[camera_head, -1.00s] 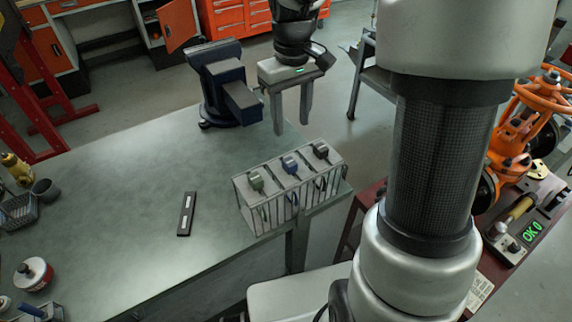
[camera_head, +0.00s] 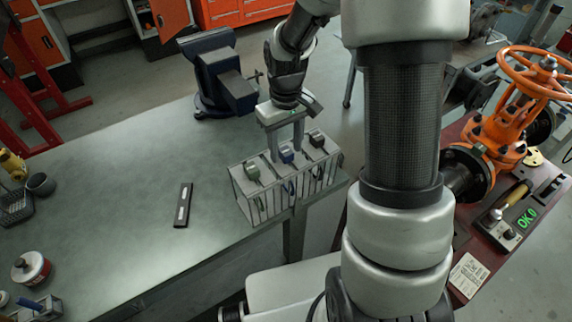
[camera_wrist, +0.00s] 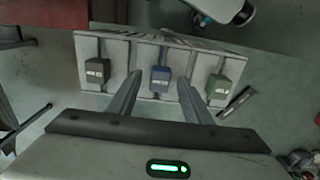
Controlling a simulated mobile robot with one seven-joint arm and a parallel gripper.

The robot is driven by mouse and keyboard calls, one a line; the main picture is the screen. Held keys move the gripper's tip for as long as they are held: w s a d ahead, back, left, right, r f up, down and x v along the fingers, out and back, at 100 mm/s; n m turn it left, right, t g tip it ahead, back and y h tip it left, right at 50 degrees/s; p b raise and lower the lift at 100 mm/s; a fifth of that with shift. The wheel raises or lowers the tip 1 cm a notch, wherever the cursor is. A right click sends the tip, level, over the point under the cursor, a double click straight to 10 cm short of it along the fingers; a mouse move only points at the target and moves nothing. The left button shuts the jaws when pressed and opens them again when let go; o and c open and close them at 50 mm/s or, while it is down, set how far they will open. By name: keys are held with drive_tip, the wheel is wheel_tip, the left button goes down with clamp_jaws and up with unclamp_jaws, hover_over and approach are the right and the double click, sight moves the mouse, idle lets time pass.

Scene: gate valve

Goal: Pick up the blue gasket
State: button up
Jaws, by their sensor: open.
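The blue gasket's blue tab (camera_head: 287,155) is at the middle slot of a grey slotted rack (camera_head: 241,193) on the bench edge. The blue tab also shows between my fingers in the wrist view (camera_wrist: 160,79). A ring hangs below it, partly hidden by the rack's wires. My gripper (camera_head: 286,157) is open, with its fingers pointing down over the rack, one on each side of the blue tab. In the wrist view my gripper (camera_wrist: 158,97) holds nothing, and I cannot tell whether a finger touches the tab.
A green tab (camera_head: 252,171) and a dark grey tab (camera_head: 317,139) sit in the slots beside the blue one, close to my fingers. A vise (camera_head: 222,80) stands behind. A black bar (camera_head: 183,205) lies on the bench. An orange valve (camera_head: 500,130) is at right.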

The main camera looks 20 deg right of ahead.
drive_tip(key=shift+c, duration=0.2)
clamp_jaws()
drive_tip(key=shift+r, duration=0.1)
wheel_tip(320, 180, up, 18)
drive_tip(key=shift+p, duration=0.45)
idle(0.3)
